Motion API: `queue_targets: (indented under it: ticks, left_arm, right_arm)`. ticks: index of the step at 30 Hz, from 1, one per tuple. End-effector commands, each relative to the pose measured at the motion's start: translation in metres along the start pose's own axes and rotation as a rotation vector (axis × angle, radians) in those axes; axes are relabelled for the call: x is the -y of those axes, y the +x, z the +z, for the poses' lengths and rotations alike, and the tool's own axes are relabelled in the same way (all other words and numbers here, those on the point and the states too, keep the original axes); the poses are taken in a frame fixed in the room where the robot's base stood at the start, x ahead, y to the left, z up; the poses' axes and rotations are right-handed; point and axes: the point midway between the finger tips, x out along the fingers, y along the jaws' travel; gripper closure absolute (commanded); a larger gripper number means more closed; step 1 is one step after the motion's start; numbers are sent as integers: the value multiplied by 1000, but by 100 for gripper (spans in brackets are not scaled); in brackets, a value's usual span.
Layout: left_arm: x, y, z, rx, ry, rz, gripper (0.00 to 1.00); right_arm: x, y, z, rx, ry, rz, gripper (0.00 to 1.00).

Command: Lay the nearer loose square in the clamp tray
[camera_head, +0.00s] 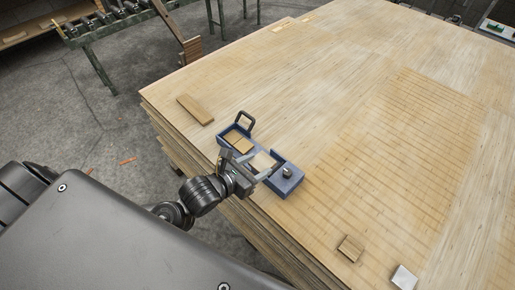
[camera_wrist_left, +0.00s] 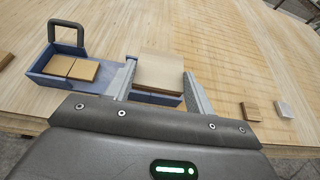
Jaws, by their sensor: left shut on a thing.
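The blue clamp tray (camera_head: 288,184) lies near the left edge of the veneer stack, with a dark handle at its far end and a metal knob at its near end. Two tan squares (camera_head: 238,140) lie in its far compartment; they also show in the left wrist view (camera_wrist_left: 70,68). My left gripper (camera_head: 256,166) is shut on a pale wooden square (camera_head: 264,160), which shows between both fingers in the left wrist view (camera_wrist_left: 160,68). The held square is over the tray's middle; I cannot tell whether it touches the tray. My right gripper is not in view.
A brown square block (camera_head: 350,248) and a whitish block (camera_head: 404,278) lie near the front of the stack (camera_head: 340,90). A flat wooden piece (camera_head: 195,109) lies beyond the tray at the left edge. The stack's top right of the tray is clear.

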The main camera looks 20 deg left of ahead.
Motion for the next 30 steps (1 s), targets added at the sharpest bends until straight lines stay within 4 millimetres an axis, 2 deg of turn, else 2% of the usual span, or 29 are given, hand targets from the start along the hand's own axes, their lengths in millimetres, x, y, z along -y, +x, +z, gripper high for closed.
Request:
queue_targets:
  ticks: [5, 14, 18, 24, 30]
  left_arm:
    - [-15, 9, -5, 0, 3, 11, 75]
    - [-77, 64, -15, -3, 2, 15, 75]
    - [-93, 89, -38, -4, -3, 12, 75]
    - [-107, 109, -54, -2, -4, 9, 75]
    - [-109, 112, -56, -2, -3, 8, 75]
  right_arm:
    - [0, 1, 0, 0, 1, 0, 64]
    - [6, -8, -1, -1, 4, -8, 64]
    - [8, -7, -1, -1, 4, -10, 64]
    - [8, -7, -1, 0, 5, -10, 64]
    - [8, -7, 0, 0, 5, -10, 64]
